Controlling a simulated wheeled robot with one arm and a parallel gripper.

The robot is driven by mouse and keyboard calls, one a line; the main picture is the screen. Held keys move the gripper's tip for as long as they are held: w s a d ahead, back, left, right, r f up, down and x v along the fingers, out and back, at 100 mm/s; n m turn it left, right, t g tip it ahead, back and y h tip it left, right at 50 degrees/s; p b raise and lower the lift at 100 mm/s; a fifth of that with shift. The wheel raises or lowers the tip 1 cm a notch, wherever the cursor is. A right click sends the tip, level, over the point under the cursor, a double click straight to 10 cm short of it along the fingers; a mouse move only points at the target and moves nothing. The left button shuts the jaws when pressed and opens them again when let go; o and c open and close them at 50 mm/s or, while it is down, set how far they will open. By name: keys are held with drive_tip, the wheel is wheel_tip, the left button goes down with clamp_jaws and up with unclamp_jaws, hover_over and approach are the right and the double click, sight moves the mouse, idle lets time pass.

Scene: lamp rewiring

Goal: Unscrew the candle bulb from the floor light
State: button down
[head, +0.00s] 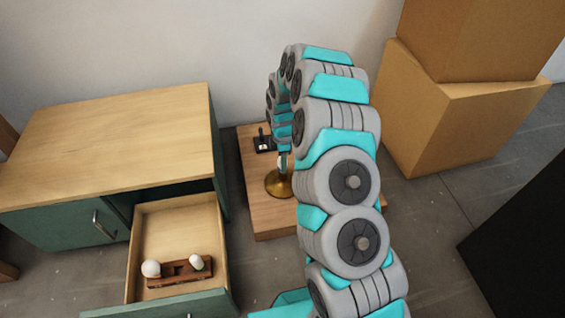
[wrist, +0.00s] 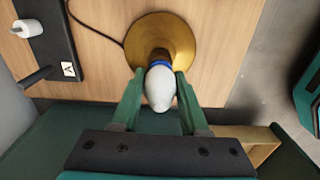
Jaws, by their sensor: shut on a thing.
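The floor light (wrist: 178,35) has a round brass base and a dark socket with a blue ring. In the head view its brass base (head: 277,184) shows beside my arm, which hides much of the rest. The white candle bulb (wrist: 160,92) sits at the socket, in line with it, its rounded tip toward the wrist camera. My gripper (wrist: 160,76) is shut on the candle bulb, with one green finger on each side. Whether the bulb's thread is still engaged in the socket cannot be seen.
A black panel (wrist: 50,40) with a lever, a white part and an "A" label lies beside the light on the wooden board (head: 262,215). An open drawer (head: 183,230) holds a wooden rack (head: 180,273) with white bulbs. Cardboard boxes (head: 440,110) stand at right.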

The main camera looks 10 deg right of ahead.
drive_tip(key=shift+r, duration=1.05)
drive_tip(key=shift+r, duration=0.1)
drive_tip(key=shift+r+p, duration=0.45)
drive_tip(key=shift+r, duration=0.9)
